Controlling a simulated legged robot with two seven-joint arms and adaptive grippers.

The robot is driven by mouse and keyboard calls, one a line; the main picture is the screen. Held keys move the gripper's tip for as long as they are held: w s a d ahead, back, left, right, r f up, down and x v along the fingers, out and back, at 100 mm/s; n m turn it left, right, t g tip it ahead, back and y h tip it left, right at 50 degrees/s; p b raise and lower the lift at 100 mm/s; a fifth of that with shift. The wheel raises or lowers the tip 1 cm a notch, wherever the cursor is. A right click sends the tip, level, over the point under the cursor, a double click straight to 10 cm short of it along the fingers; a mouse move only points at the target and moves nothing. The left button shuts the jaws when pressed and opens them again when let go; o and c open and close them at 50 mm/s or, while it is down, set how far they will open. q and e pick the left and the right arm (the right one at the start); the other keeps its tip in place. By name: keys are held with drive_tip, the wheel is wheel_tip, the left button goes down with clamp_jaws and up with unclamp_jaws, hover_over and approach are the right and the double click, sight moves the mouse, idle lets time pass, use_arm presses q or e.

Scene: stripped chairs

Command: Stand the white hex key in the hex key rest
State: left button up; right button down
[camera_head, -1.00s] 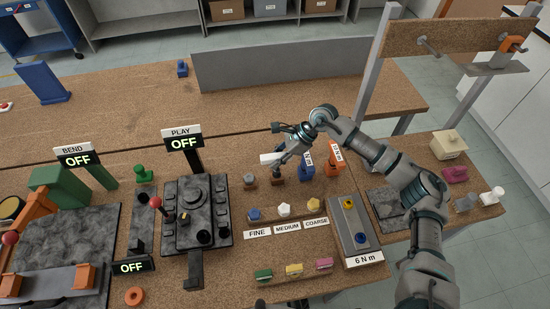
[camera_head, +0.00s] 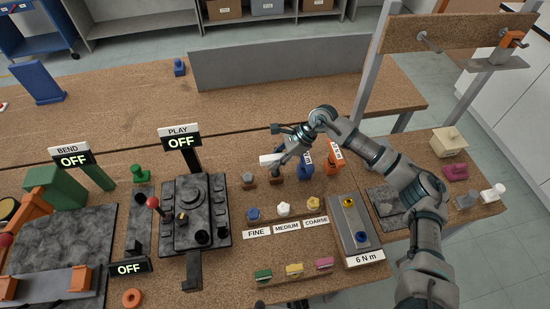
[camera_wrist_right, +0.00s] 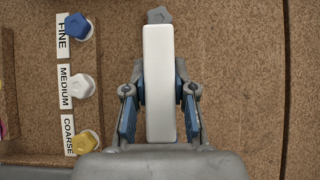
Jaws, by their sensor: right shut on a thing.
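My right gripper (camera_head: 275,164) is shut on a white bar-shaped piece, which I take for the white hex key (camera_head: 267,159). In the right wrist view the white piece (camera_wrist_right: 158,75) lies between the two fingers (camera_wrist_right: 158,100) and points away from the wrist. Its lower part is not clear in either view. A small brown block (camera_head: 277,181) sits on the bench just under the gripper; I cannot tell whether it is the hex key rest or whether the white piece touches it. My left gripper is not in view.
A grey knob-like piece (camera_head: 248,177) on a brown base stands just left of the gripper. A blue tool (camera_head: 305,171) and an orange tool (camera_head: 333,163) stand to its right. In front are the blue, white and yellow pieces behind the FINE, MEDIUM and COARSE labels (camera_head: 287,227).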

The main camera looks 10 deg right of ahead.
drive_tip(key=shift+f, duration=0.3)
drive_tip(key=c, duration=0.9)
unclamp_jaws()
drive_tip(key=shift+a, duration=0.15)
drive_tip(key=shift+o, duration=0.2)
